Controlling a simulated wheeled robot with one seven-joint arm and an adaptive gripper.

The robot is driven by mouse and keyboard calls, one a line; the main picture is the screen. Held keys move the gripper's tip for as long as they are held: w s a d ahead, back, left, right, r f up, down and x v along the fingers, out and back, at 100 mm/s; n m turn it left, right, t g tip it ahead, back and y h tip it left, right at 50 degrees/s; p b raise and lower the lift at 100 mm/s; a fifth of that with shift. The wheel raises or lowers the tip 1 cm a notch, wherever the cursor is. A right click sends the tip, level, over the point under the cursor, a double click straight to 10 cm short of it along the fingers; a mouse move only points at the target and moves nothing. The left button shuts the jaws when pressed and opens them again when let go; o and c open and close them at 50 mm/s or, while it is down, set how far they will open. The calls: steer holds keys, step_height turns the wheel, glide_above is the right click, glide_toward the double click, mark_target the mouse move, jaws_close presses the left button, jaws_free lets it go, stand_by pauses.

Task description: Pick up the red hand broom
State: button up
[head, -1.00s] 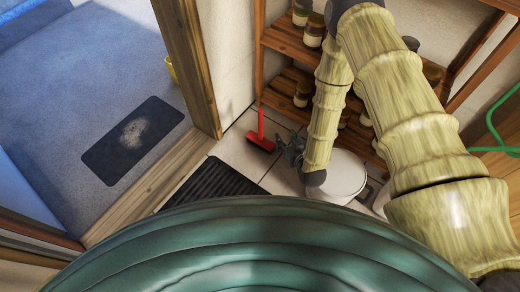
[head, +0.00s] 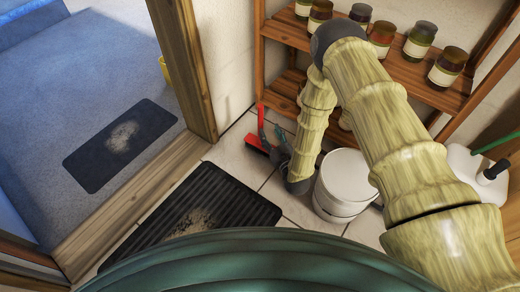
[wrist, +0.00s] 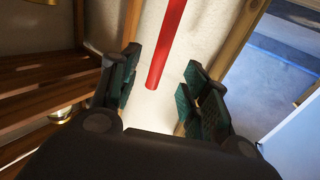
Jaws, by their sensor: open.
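The red hand broom (head: 262,127) stands upright in the corner by the shelf, its dark bristles at the floor. In the wrist view its red handle (wrist: 167,45) comes down from the top edge and ends between my fingers. My gripper (wrist: 156,88) is open, with one green-padded finger on each side of the handle and a gap to both. In the head view my gripper (head: 281,145) is partly hidden by my arm and sits close beside the broom. Whether the fingers touch the broom cannot be told there.
A wooden shelf (head: 285,88) with several jars stands right of the broom. A white bucket (head: 343,185) is right of my gripper. A black ribbed mat (head: 222,190) lies in front. The door frame (head: 190,70) is left.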

mark_target(262, 120)
steer(key=b+x, duration=0.1)
steer(key=x, duration=0.3)
steer(key=shift+w+a+b, duration=0.1)
steer(key=shift+w+b, duration=0.2)
steer(key=shift+w, duration=0.05)
steer(key=b+x, duration=0.1)
steer(key=x, duration=0.1)
steer(key=b+x, duration=0.2)
steer(key=shift+w+a+f, duration=0.15)
steer(key=shift+a+f, duration=0.05)
steer(key=shift+f, duration=0.05)
steer(key=shift+w+a+r, duration=0.1)
steer(key=shift+w+a, duration=0.05)
steer(key=shift+w, duration=0.25)
jaws_close()
